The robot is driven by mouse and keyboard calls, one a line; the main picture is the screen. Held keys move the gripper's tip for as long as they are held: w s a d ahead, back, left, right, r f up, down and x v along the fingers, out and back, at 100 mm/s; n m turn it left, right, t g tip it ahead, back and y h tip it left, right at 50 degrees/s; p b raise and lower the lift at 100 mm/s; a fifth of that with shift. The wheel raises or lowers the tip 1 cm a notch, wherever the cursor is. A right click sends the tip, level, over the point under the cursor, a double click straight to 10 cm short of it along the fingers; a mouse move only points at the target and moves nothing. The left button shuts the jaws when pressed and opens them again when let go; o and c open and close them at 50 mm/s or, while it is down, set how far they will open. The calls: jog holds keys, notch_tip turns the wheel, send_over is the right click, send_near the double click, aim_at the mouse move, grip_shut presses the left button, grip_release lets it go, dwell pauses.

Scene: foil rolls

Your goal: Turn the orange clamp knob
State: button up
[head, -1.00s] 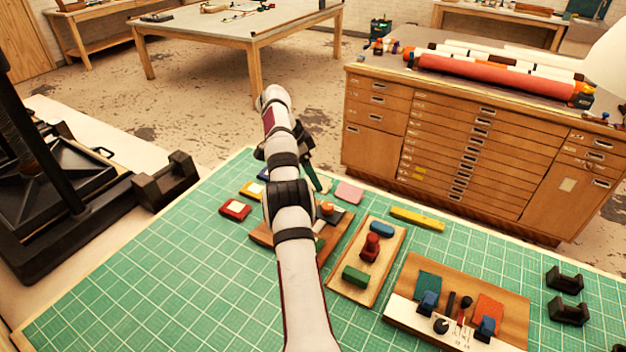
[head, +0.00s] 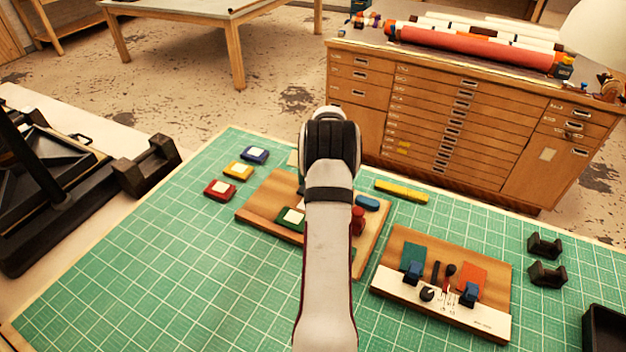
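The orange clamp knob does not show now; my arm (head: 330,240) covers the middle of the work area. The left wooden board (head: 262,195) shows to the left of my arm, with a green block with a pale label (head: 290,218) on it. My gripper is hidden behind my arm's wrist, so its fingers and any contact cannot be seen. Just right of my arm, the middle board (head: 372,237) carries a red knob (head: 358,220), partly covered, and a blue block (head: 367,202).
Red (head: 219,190), yellow (head: 237,170) and blue (head: 254,154) pieces lie left on the green mat (head: 170,265). A yellow bar (head: 401,191) lies behind the boards. A switch board (head: 480,317) and black cradles (head: 547,273) are at right. The mat's front left is clear.

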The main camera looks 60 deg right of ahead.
jog(key=shift+x, duration=1.45)
jog(key=shift+c, duration=0.2)
